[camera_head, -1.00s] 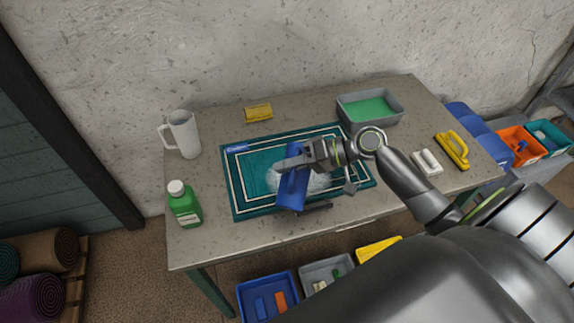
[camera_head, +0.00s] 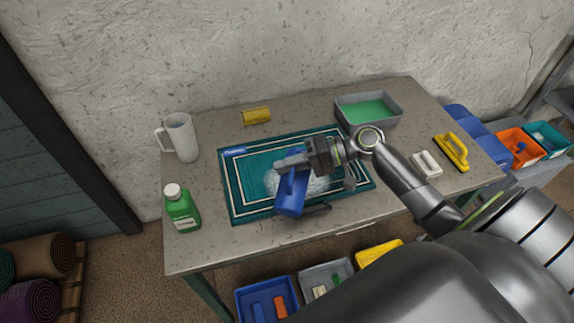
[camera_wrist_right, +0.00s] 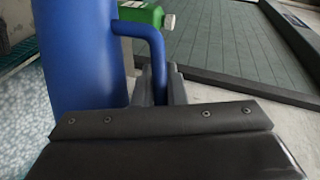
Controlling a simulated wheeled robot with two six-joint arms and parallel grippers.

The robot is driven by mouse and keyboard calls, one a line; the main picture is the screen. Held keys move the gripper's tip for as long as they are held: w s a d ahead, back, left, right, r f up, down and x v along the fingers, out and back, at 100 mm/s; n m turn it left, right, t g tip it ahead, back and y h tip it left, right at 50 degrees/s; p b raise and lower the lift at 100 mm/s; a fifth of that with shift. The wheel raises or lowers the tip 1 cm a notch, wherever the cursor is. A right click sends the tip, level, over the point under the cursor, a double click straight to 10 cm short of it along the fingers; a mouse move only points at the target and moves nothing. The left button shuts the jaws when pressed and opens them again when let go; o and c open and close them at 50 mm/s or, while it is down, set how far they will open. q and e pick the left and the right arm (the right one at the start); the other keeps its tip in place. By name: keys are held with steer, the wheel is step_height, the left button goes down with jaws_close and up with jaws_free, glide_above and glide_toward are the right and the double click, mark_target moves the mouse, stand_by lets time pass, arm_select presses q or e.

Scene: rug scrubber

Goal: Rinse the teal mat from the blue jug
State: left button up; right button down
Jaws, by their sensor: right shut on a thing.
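The teal mat (camera_head: 245,196) with pale border lines lies flat on the table, with a whitish foamy patch (camera_head: 318,184) near its middle. The blue jug (camera_head: 291,195) is above the mat and looks tilted in the head view. My right gripper (camera_head: 297,162) is shut on the jug's handle; in the right wrist view the handle (camera_wrist_right: 152,42) runs down between the fingers and the jug's body (camera_wrist_right: 82,70) fills the left. The jug's mouth is not clear, and I cannot make out any water stream. My left gripper is not in view.
A white jug (camera_head: 182,138) and a green bottle (camera_head: 183,210) stand at the table's left. A yellow sponge (camera_head: 256,115) lies at the back. A grey tray of green liquid (camera_head: 369,109), a white brush (camera_head: 426,164) and a yellow-handled brush (camera_head: 452,151) are on the right.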

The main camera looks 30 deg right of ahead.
steer(key=shift+w+d+f+b, duration=0.2)
steer(key=shift+w+f+b, duration=0.05)
steer(key=shift+b, duration=0.05)
steer(key=shift+m, duration=0.3)
steer(key=shift+r, duration=0.1)
